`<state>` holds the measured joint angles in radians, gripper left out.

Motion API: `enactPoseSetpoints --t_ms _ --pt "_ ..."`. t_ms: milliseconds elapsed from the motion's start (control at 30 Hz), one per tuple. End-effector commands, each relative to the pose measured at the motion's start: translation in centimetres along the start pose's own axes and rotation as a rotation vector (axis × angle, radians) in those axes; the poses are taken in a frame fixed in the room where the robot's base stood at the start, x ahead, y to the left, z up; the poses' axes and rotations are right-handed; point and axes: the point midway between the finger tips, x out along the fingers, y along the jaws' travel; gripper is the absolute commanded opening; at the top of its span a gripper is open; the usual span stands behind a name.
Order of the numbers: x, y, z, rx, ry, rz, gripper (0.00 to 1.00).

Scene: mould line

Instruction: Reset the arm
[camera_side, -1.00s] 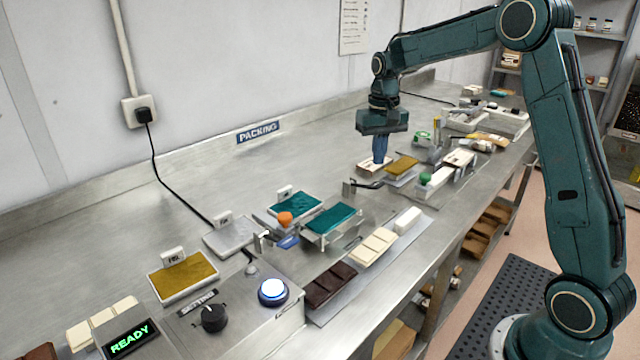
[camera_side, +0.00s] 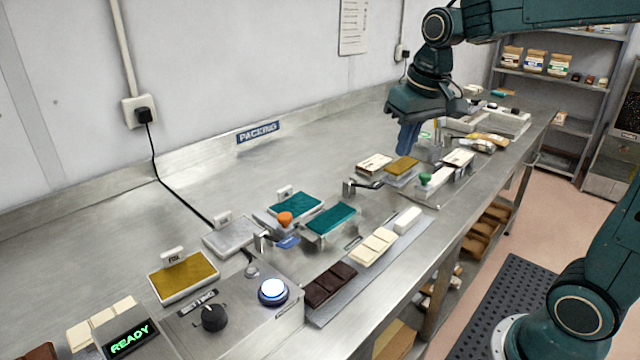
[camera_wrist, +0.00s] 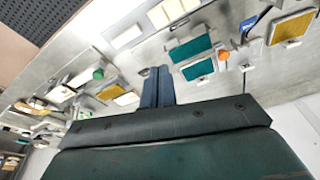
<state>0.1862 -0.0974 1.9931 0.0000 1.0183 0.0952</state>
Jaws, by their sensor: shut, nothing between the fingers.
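My gripper (camera_side: 407,137) is above the steel bench (camera_side: 330,165), in the back half of the line in the side view. Its blue fingers are closed together and empty, pointing down and slightly tilted. It is apart from the white-topped block (camera_side: 374,163) and the yellow mould (camera_side: 402,166) below it. In the wrist view the shut fingers (camera_wrist: 157,85) show at the middle, with the bench beyond.
Teal moulds (camera_side: 328,219) sit mid-bench. Dark and cream bars (camera_side: 330,285) lie on a strip at the front edge. A control box with a lit button (camera_side: 273,291) and a READY display (camera_side: 129,340) is at the near left.

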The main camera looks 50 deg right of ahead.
Motion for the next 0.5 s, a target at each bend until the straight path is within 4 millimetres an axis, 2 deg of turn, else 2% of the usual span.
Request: enactPoseSetpoints --t_ms 200,500 --pt "-2.0 -1.1 4.4 -0.071 0.068 -0.019 0.0" --pt "-3.0 -1.7 10.4 -0.163 0.156 -0.045 0.0"
